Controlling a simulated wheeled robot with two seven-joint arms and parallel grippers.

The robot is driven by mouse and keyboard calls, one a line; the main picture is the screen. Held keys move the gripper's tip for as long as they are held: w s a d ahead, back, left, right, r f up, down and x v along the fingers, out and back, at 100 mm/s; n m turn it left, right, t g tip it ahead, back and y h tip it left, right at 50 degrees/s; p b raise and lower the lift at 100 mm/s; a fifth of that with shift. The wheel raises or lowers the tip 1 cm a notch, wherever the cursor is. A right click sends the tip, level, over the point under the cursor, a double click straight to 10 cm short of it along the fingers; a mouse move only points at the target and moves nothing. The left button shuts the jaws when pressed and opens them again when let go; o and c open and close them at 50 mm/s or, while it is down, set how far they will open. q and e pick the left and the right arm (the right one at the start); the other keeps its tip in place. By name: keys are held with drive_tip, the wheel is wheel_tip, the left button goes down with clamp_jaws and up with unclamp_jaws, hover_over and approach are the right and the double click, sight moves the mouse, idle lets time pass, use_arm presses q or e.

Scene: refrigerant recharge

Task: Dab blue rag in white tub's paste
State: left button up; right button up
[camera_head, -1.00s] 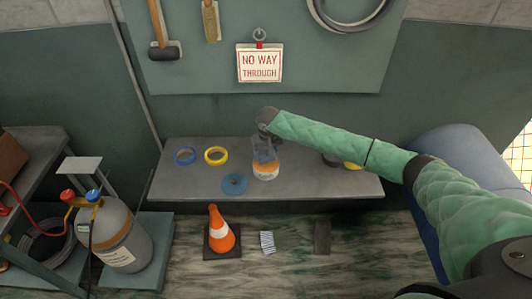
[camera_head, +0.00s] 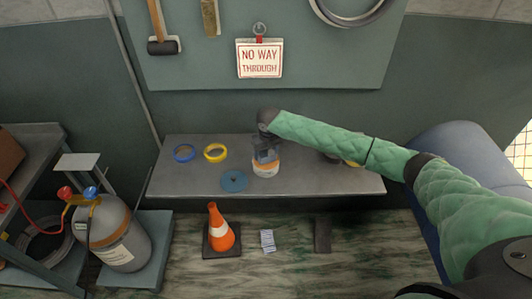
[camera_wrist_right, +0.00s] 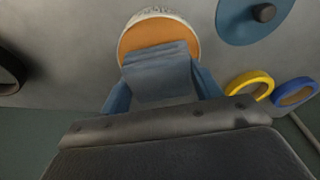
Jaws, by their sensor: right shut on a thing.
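My right gripper (camera_head: 266,157) is directly over the white tub (camera_head: 265,172) on the bench, shut on the blue rag. In the right wrist view, the blue-grey rag (camera_wrist_right: 160,76) shows at the jaws, and its near edge overlaps the tub's orange paste (camera_wrist_right: 157,36). The tub's pale rim (camera_wrist_right: 160,13) shows behind it. I cannot tell whether the rag touches the paste. A round blue disc with a dark knob (camera_head: 233,181) lies flat to the left of the tub. My left gripper is not in view.
Blue tape (camera_head: 184,153) and yellow tape (camera_head: 215,153) rings lie on the grey bench (camera_head: 330,182) left of the tub. A yellow item is partly hidden behind my right arm. An orange cone (camera_head: 221,230) stands on the floor in front; a gas cylinder (camera_head: 118,235) is at left.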

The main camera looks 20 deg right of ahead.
sight(266, 151)
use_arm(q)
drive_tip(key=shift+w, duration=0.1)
use_arm(e)
drive_tip(key=shift+f, duration=0.5)
idle(0.9)
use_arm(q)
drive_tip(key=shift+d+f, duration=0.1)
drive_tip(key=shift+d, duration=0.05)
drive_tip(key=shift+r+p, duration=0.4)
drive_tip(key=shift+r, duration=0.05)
use_arm(e)
drive_tip(key=shift+s+f, duration=0.1)
drive_tip(key=shift+f, duration=0.05)
idle(1.8)
